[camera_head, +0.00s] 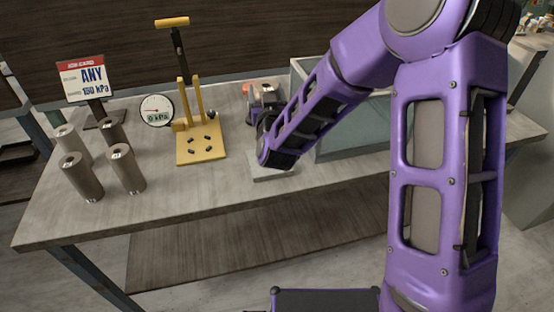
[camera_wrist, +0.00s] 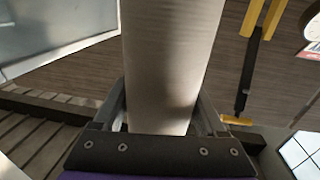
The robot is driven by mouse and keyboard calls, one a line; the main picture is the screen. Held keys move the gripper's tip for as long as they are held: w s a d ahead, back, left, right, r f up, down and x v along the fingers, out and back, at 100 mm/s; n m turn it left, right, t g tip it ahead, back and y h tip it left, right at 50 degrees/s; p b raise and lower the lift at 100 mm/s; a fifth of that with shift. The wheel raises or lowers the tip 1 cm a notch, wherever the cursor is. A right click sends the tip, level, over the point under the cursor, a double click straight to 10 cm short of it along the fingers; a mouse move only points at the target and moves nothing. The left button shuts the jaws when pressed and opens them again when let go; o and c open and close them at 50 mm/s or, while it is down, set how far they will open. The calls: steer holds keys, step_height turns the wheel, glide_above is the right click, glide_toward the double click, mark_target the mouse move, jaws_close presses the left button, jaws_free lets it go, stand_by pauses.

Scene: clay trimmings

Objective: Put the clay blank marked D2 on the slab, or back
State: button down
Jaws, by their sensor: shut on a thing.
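My gripper (camera_wrist: 162,112) is shut on a pale grey cylinder (camera_wrist: 168,60), which looks like a clay blank and fills the middle of the wrist view. No mark shows on its visible side, so I cannot tell whether it is D2. In the head view my purple arm hides most of the gripper and the held cylinder. A light grey flat block (camera_head: 271,173), perhaps the slab, shows partly below the end of my arm. Several grey-brown clay blanks (camera_head: 130,172) stand upright at the table's left; the small marks on their tops are too small to read.
A yellow press (camera_head: 202,150) with a long lever stands left of my arm, beside a round gauge (camera_head: 157,110) reading 0 kPa. A card (camera_head: 85,78) reads "ANY 160 kPa". A glassy grey bin (camera_head: 350,142) stands behind my arm. The table's front left is clear.

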step_height(320, 180, down, 10)
steer(key=shift+r+b, duration=0.15)
steer(key=shift+b, duration=0.25)
steer(key=shift+d, duration=0.1)
steer(key=shift+f, duration=0.2)
jaws_free()
steer(key=shift+r, duration=0.1)
steer(key=shift+s, duration=0.2)
steer(key=s+d+b, duration=0.1)
steer(key=s, duration=1)
steer(key=shift+s+d, duration=0.3)
steer(key=shift+d, duration=0.1)
